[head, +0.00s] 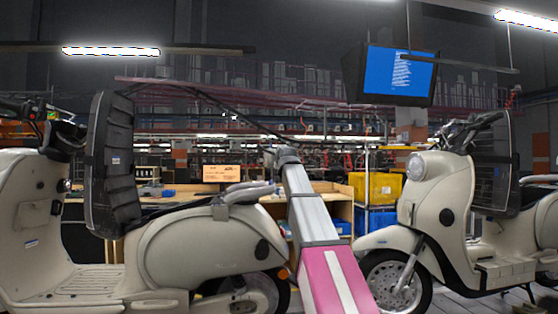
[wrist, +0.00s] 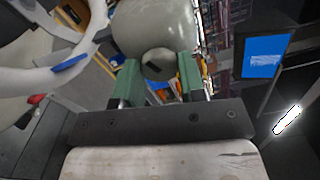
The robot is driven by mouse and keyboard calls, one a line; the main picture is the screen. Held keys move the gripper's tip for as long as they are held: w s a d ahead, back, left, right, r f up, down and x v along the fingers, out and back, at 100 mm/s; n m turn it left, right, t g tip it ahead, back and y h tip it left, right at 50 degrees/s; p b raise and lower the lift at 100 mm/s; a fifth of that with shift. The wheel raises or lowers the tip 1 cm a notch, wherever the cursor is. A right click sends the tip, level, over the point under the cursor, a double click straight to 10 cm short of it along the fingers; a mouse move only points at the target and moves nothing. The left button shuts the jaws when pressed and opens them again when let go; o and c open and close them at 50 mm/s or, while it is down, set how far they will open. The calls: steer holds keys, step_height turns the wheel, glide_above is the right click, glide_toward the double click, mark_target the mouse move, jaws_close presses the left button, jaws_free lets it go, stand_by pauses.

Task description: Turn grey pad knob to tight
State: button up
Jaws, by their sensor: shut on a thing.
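In the wrist view a small rounded grey-beige knob (wrist: 152,57) with a dark mark on its face sits between the green fingers of my gripper (wrist: 158,78). My gripper is shut on this knob. A larger rounded grey-beige body (wrist: 155,25) lies just beyond the knob. I cannot make out the knob's setting or any tight mark. In the head view my arm reaches up and forward between two scooters. My gripper and the knob cannot be made out there.
Another cream scooter (head: 405,235) stands on the right. A blue screen (head: 398,75) hangs above.

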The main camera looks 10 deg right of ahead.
steer(key=shift+m, duration=1.6)
steer(key=o, duration=0.9)
steer(key=s, duration=1)
steer(key=shift+s, duration=0.4)
